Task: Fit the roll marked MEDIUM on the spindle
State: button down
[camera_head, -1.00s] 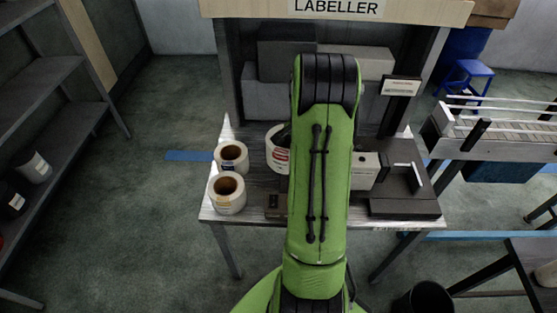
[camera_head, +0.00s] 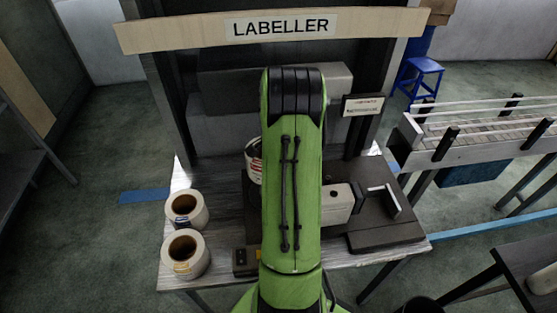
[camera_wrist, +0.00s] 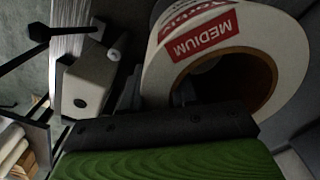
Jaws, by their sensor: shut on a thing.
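The roll marked MEDIUM (camera_wrist: 205,35) is a white roll with a red label and a brown core, large in the wrist view. My gripper (camera_wrist: 158,92) is shut on its wall, with a dark finger at the core. In the head view the roll (camera_head: 253,162) shows only in part at the left of my arm, which hides the gripper. In the wrist view a short pale peg (camera_wrist: 118,46), perhaps the spindle, stands beside the white box, apart from the roll. I cannot make out the spindle in the head view.
Two other white rolls, rear (camera_head: 186,208) and front (camera_head: 185,255), stand at the table's left. The labeller's white box (camera_head: 340,203) and dark base (camera_head: 385,237) are right of my arm. Grey blocks stand behind. A conveyor (camera_head: 480,135) is at the right.

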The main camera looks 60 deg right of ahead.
notch_tip(320, 180, down, 2)
jog(key=shift+a+b, duration=0.1)
jog(key=shift+b, duration=0.2)
jog(key=shift+f+b, duration=0.3)
jog(key=shift+f, duration=0.15)
notch_tip(320, 180, down, 9)
jog(key=b, duration=0.6)
jog(key=shift+r+b, duration=0.15)
jog(key=shift+b, duration=0.15)
dwell(0.3)
jog(key=c, duration=0.8)
grip_release()
notch_tip(320, 180, up, 16)
jog(key=shift+f+p, duration=0.15)
jog(key=shift+p, duration=1.05)
